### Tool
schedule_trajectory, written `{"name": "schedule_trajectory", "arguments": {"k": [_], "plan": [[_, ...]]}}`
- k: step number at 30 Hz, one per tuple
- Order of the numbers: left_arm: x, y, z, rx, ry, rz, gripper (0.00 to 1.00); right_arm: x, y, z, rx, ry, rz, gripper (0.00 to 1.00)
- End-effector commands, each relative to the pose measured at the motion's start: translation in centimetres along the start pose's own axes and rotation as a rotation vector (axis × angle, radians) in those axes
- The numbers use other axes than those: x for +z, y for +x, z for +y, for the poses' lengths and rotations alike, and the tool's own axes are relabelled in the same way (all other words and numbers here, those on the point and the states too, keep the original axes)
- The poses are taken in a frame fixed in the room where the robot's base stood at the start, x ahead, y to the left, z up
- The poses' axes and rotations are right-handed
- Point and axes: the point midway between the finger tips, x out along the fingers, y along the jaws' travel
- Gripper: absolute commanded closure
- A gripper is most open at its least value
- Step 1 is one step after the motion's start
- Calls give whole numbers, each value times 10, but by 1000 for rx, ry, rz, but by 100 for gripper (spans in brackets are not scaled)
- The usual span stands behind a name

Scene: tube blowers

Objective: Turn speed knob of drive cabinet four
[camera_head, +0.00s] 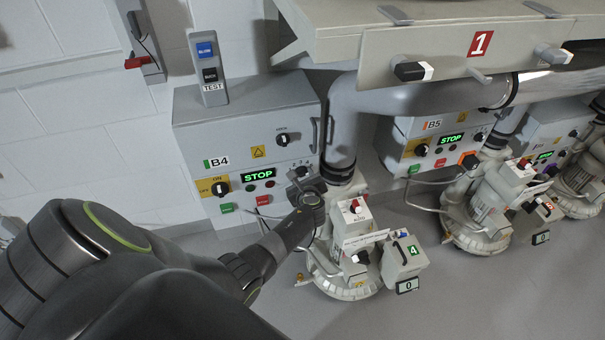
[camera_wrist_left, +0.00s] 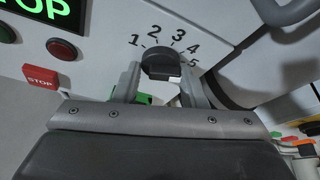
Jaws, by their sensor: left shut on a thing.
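The speed knob (camera_wrist_left: 160,64) is a dark round knob with a white pointer mark, below the numbers 1 to 5 in the left wrist view. It sits on the grey drive cabinet B4 (camera_head: 250,112), at its lower right in the head view, where my gripper mostly hides it. My left gripper (camera_wrist_left: 158,88) is shut on the knob, one finger on each side of it. In the head view the left gripper (camera_head: 303,180) is at the cabinet's front. The B4 display (camera_head: 258,174) reads STOP in green. My right gripper is not in view.
A large grey pipe (camera_head: 345,120) stands right of the cabinet, above blower four (camera_head: 345,265). Cabinet B5 (camera_head: 430,135) is farther right. In the left wrist view a red stop button (camera_wrist_left: 41,76) is at left and a grey handle (camera_wrist_left: 284,12) at upper right.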

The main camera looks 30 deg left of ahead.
Motion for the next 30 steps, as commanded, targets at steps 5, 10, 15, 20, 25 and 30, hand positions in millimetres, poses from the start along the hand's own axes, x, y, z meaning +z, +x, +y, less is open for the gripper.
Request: {"name": "schedule_trajectory", "arguments": {"k": [5,10,15,20,25,30], "plan": [[2,-1,-11,-4,30,1,85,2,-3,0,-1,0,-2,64],[1,-1,-11,1,41,2,85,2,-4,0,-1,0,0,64],[0,-1,-11,1,41,2,85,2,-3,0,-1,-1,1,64],[0,-2,-11,1,40,2,61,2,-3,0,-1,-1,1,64],[0,-1,-10,3,41,2,49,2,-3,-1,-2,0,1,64],[0,-1,-8,6,42,2,49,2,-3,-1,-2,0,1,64]]}}
